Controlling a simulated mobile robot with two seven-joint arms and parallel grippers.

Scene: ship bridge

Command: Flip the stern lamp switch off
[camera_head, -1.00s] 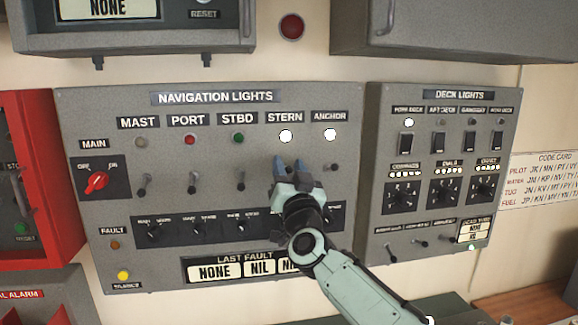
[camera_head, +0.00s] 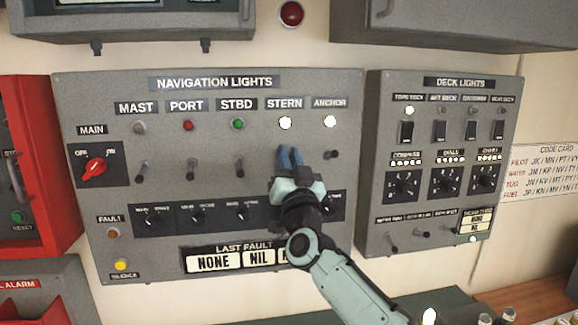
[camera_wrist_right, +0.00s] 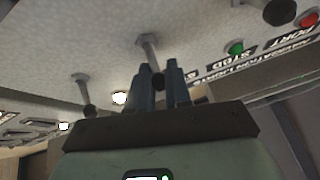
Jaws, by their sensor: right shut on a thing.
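The stern lamp (camera_head: 285,123) on the grey navigation lights panel (camera_head: 75,130) is lit white under its STERN label. My right gripper (camera_head: 290,153) is just below this lamp, at the stern switch, with its blue fingers close together. The fingers and hand hide the switch in the head view. In the right wrist view a metal lever, the stern switch (camera_wrist_right: 148,45), runs from the panel to its dark knob between the fingertips of my right gripper (camera_wrist_right: 159,75). The gripper is shut on it. My left gripper is not in view.
The anchor switch (camera_head: 332,154) stands close to the right of my gripper, below a lit anchor lamp (camera_head: 330,122). The STBD switch (camera_head: 239,168) is to the left. The deck lights panel (camera_head: 375,200) is further right. A red box (camera_head: 55,170) is at left.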

